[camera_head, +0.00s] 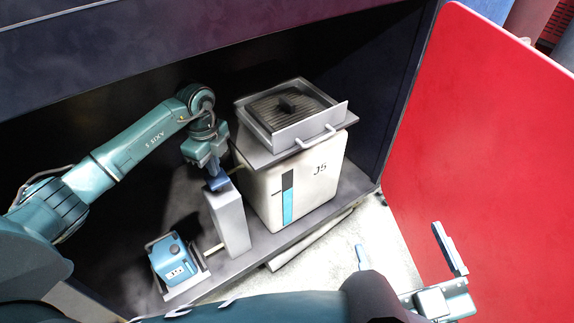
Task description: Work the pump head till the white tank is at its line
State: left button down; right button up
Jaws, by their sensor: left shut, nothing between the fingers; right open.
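The white tank (325,185), marked J5, stands in the dark cabinet. Its front gauge strip is blue (288,207) below and dark above. A small tick mark (278,194) sits at the strip's left, and the blue's top edge looks close to that height; I cannot tell the exact gap. Left of the tank stands a pale grey pump column (231,222) with a blue head (218,184) on top. My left gripper (213,174) is shut and empty, right over the head; I cannot tell whether it touches. My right gripper (408,254) is open and empty at lower right.
A metal tray with a grille (330,120) sits on the tank. A teal box with a socket (178,267) stands left of the pump. A red door panel (490,130) stands at right.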

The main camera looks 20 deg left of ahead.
pick_arm(q)
jog(key=shift+f, duration=0.15)
pick_arm(e)
jog(key=shift+f, duration=0.1)
pick_arm(q)
jog(key=shift+f+b, duration=0.9)
jog(key=shift+f, duration=0.75)
jog(key=shift+r+p, duration=1)
jog(key=shift+p, duration=0.1)
pick_arm(e)
jog(key=shift+r, duration=0.2)
